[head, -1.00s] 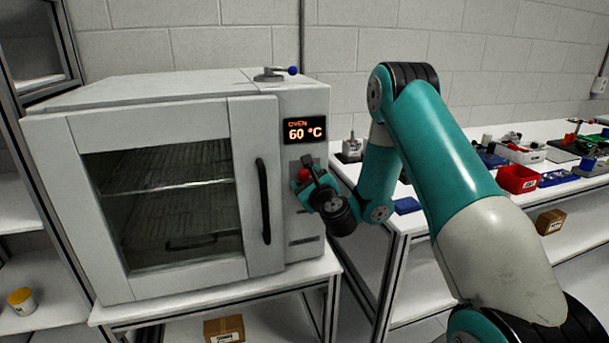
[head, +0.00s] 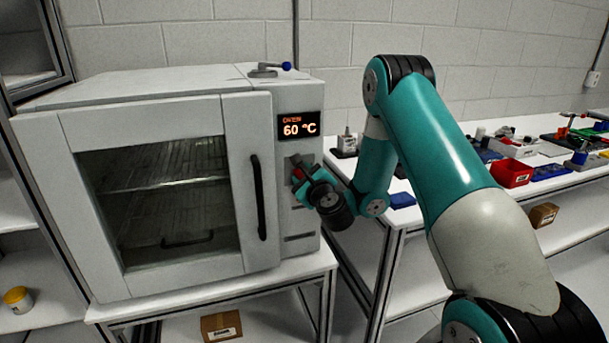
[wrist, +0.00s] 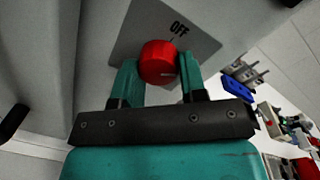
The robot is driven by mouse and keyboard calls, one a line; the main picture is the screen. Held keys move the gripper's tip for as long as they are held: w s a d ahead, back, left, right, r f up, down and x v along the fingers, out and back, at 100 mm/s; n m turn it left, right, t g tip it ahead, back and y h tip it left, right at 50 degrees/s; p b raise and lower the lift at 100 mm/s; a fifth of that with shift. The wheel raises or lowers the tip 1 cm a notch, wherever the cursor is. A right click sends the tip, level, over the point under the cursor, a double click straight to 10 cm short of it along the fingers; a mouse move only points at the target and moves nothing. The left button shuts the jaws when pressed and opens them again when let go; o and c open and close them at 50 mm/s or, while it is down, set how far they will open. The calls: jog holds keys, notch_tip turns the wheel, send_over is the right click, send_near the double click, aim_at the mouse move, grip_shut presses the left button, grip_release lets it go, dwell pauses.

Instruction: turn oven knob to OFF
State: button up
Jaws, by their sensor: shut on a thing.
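The oven (head: 160,281) stands at left with its door closed, and its display (head: 299,125) reads 60 °C. The red oven knob (wrist: 158,62) sits on a grey plate under the printed word OFF (wrist: 179,28) in the wrist view. A short pale mark on the knob lies toward its right side, not in line with OFF. My gripper (wrist: 159,66) is shut on the knob, with one teal finger on each side. In the head view my gripper (head: 303,177) is at the front panel below the display and hides most of the knob (head: 298,174).
The black door handle (head: 258,197) is just left of my gripper. A blue-tipped lever (head: 286,66) is on the oven top. A bench with a red bin (head: 511,173) and a blue tray (head: 402,200) stands at right.

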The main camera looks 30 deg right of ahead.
jog(key=n+p, duration=0.2)
jog(key=n, duration=0.1)
jog(key=n+p, duration=0.2)
jog(key=n, duration=0.2)
jog(key=n+p, duration=0.2)
jog(key=n, duration=0.2)
jog(key=shift+r+g+h+p, duration=0.3)
jog(key=shift+p, duration=0.1)
jog(key=shift+a+f+n, duration=0.1)
jog(key=shift+n, duration=0.2)
jog(key=o, duration=0.9)
